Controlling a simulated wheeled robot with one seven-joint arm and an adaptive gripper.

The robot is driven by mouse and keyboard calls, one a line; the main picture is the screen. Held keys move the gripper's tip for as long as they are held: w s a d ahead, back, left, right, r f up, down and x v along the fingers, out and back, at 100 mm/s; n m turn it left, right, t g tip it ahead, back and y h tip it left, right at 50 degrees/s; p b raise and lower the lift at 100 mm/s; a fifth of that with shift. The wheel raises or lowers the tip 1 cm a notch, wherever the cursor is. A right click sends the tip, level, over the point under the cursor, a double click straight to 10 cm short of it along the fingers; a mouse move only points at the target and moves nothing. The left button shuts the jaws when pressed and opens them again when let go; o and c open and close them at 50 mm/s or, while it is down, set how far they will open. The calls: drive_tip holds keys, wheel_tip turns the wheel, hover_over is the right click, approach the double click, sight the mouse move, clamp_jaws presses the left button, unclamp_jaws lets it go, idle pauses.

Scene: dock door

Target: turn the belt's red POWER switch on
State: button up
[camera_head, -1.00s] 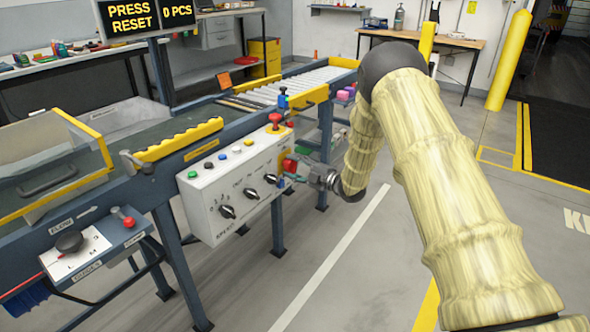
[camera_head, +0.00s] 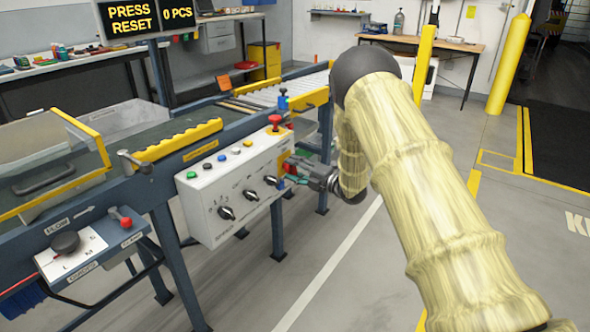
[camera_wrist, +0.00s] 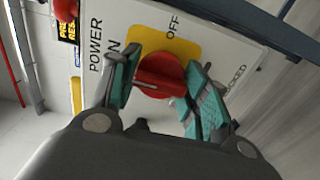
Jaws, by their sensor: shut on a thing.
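The red POWER switch (camera_wrist: 160,75) is a round rotary knob on a yellow plate (camera_wrist: 172,38), with POWER, ON and OFF lettering around it in the wrist view. In the head view the switch (camera_head: 287,165) is on the right end face of the white control box (camera_head: 222,205), partly hidden by my fingers. My gripper (camera_wrist: 160,82) has a teal-padded finger on each side of the red knob and is shut on it. A pale pointer line runs roughly across the picture on the knob. The gripper (camera_head: 298,175) also shows in the head view.
The box front carries coloured buttons and black knobs (camera_head: 227,212). A red mushroom button (camera_head: 275,120) stands on top. The conveyor frame (camera_head: 150,190) lies to the left. A yellow post (camera_head: 424,65) stands behind my arm. The floor right of the box is open.

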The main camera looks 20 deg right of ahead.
drive_tip(key=shift+d, duration=0.15)
drive_tip(key=o, duration=1)
drive_tip(key=v, duration=1.1)
drive_tip(key=shift+s+d, duration=0.25)
drive_tip(key=shift+s, duration=0.05)
